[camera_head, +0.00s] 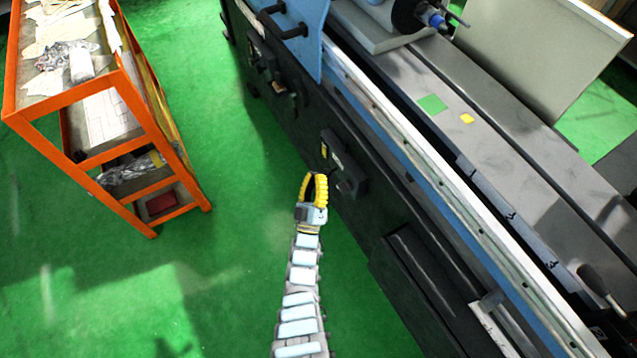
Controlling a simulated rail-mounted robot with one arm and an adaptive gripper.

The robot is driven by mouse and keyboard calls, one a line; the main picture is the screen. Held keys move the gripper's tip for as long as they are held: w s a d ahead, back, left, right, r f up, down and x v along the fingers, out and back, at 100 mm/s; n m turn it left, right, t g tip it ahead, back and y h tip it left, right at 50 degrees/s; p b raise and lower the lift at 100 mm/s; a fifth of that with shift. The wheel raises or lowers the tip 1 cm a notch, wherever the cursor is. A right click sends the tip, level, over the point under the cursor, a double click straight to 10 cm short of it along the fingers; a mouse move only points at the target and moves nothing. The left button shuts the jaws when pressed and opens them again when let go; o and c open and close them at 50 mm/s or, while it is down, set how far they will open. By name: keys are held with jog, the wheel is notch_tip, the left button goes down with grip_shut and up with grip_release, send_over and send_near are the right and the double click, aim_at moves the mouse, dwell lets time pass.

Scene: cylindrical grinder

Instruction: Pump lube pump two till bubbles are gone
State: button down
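My gripper (314,178), with yellow fingers, is in the middle of the view beside the dark front of the grinder (400,215). A dark gap shows between the fingers, but their tips look close together, so I cannot tell whether they are open or shut. Just right of the fingers is a small dark unit (345,163) with a knob-like part, on the machine's front. Another dark fitting (272,75) is farther up the front. I cannot tell which is lube pump two. No bubbles can be made out.
An orange shelf cart (150,125) with cloths and wrapped items stands at the left. Green floor (225,240) lies clear between it and the grinder. A blue panel with dark handles (300,35) juts out at the top. A dark box (425,285) projects at the lower right.

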aim_at(328, 173)
jog(key=w+a+f+n+g+b, duration=0.2)
jog(key=f+n+g+b, duration=0.1)
jog(key=f+b, duration=0.6)
jog(key=w+a+f+n+g+b, duration=0.2)
jog(key=f+n+b, duration=0.4)
jog(key=f, duration=1.2)
jog(key=a+g+b, duration=0.1)
jog(key=b, duration=0.2)
jog(key=shift+w+g+h+b, duration=0.3)
jog(key=shift+w, duration=0.05)
jog(key=shift+a+f, duration=0.1)
jog(key=d+b+x, duration=0.1)
jog(key=b+x, duration=0.1)
jog(key=x, duration=0.4)
jog(key=d+b+x, duration=0.1)
jog(key=b+x, duration=0.2)
jog(key=x, duration=0.4)
jog(key=shift+s+d, duration=0.3)
jog(key=shift+s, duration=0.1)
